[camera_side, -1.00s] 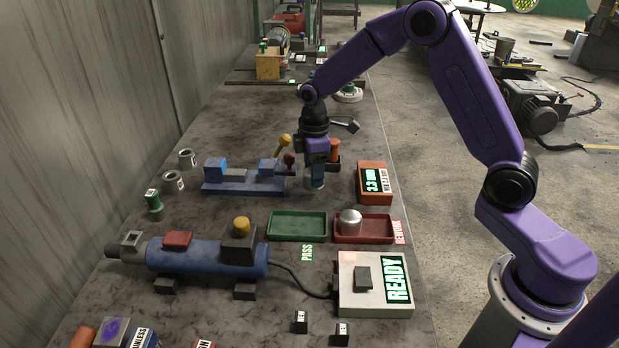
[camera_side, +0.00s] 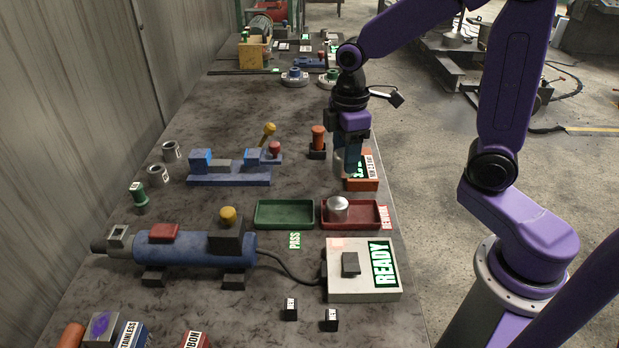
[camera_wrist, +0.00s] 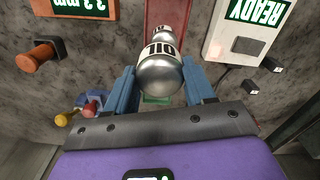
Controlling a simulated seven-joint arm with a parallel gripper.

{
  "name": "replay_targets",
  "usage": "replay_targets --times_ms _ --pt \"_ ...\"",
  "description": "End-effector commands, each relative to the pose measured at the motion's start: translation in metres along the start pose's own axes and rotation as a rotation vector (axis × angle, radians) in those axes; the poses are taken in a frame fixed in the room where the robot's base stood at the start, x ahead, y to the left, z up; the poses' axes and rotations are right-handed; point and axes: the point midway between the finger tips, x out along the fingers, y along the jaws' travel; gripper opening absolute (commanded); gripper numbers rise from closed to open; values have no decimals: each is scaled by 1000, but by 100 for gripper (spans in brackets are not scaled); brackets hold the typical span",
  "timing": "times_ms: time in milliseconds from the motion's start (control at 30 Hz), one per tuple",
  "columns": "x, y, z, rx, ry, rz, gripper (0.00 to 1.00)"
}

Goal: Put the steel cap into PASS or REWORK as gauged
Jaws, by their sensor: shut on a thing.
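My gripper (camera_side: 347,170) is shut on a shiny steel piece with a rounded end (camera_side: 340,161), held above the bench near the orange gauge box (camera_side: 361,183). In the wrist view the piece (camera_wrist: 163,80) sits between the blue fingers and bears a white label that seems to read OIL. The gauge display (camera_wrist: 82,5) seems to read 3.3 mm in the wrist view. The green tray (camera_side: 284,213) by the PASS sign is empty. The red tray (camera_side: 369,214) by the REWORK sign holds another domed steel piece (camera_side: 338,209).
A grey box reading READY (camera_side: 345,285) stands in front of the trays, cabled to a blue polisher (camera_side: 195,249). A blue fixture (camera_side: 228,178) with yellow and red knobs is at left. An orange-topped post (camera_side: 318,140) stands close behind my gripper.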

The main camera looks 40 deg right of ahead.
Motion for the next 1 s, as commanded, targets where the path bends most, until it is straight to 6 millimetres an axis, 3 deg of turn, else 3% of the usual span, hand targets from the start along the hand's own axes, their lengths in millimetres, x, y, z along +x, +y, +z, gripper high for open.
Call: replay_targets --times_ms 200,400,567,1000 --pt "-5 -53 -3 46 2 2 10" --pt "-4 -79 -1 83 1 1 10" --pt "2 -73 -9 93 -3 -1 10" --pt "33 -23 -56 93 -3 -1 10"
